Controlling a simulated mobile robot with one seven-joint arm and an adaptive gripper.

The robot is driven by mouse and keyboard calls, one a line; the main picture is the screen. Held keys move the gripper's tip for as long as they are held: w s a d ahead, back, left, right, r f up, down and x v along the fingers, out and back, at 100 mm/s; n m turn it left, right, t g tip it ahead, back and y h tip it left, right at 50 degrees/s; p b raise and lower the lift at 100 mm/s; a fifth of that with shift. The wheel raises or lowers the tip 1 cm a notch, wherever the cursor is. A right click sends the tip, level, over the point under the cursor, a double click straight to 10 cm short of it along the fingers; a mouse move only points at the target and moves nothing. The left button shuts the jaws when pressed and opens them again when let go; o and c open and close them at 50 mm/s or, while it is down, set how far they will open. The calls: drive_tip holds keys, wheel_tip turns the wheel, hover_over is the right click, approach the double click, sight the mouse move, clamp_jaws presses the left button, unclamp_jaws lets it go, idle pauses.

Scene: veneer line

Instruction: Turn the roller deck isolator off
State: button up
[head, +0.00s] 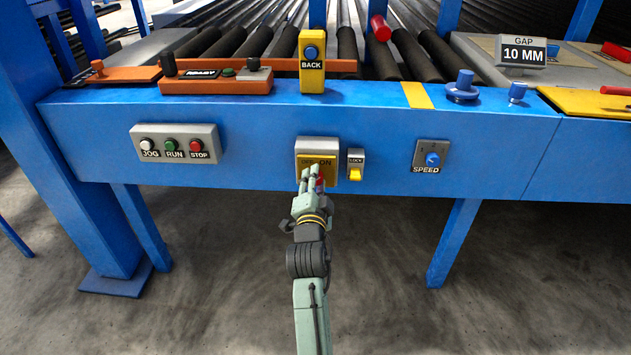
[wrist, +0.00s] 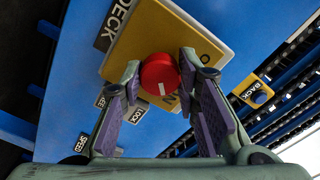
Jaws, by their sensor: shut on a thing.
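The roller deck isolator is a grey box with a yellow plate (head: 331,162) on the front of the blue beam, lettered with ON at its right. Its plate (wrist: 150,35) fills the upper middle of the wrist view, beside a DECK label. Its round red knob (wrist: 158,70) bears a white mark; in the head view the knob (head: 320,184) is mostly hidden by my gripper (head: 313,178). In the wrist view my gripper (wrist: 160,78) has a finger on either side of the knob, shut on it.
A small LOCK switch (head: 356,164) sits close to the isolator's right. The JOG, RUN and STOP box (head: 176,143) is at left, the SPEED knob (head: 432,158) at right. The BACK button box (head: 312,62) stands above. The floor below is clear.

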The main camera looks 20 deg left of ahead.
drive_tip(key=shift+c, duration=0.9)
drive_tip(key=shift+r+n+p, duration=0.15)
drive_tip(key=shift+n+p, duration=2.85)
drive_tip(key=shift+n, duration=6)
drive_tip(key=o, duration=1.2)
